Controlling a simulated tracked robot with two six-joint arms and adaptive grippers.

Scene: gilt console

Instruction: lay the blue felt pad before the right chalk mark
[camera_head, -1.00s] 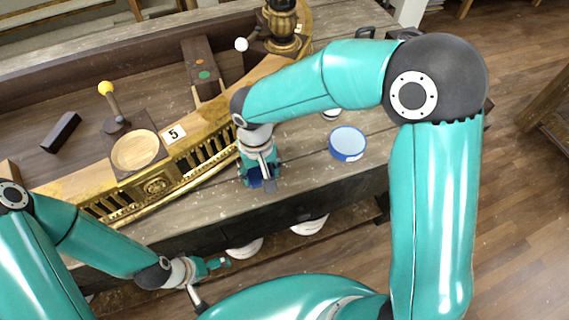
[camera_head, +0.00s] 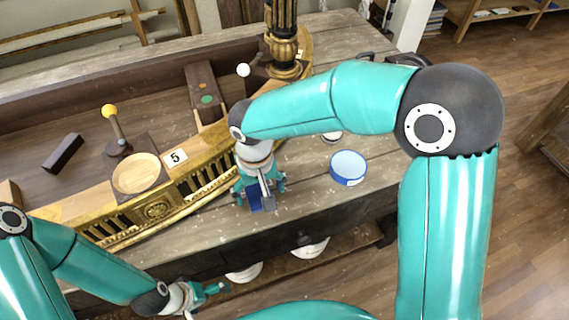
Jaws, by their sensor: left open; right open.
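The blue felt pad (camera_head: 256,198) shows as a dark blue patch on the grey plank top near its front edge, partly hidden by my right gripper. My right gripper (camera_head: 261,193) points down over the pad with its fingers apart, one on either side of the blue. I cannot tell whether the fingers touch the pad. My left gripper (camera_head: 207,300) is open and empty at the lower left, in front of the bench and away from the pad. I cannot make out a chalk mark; my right arm covers part of the top.
A blue-and-white bowl (camera_head: 348,168) stands right of my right gripper. Left of it runs a gilt railing (camera_head: 205,180) with a number 5 card (camera_head: 175,157) and a round wooden dish (camera_head: 136,174). A yellow-knobbed lever (camera_head: 112,120) stands behind. Planks between gripper and bowl look clear.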

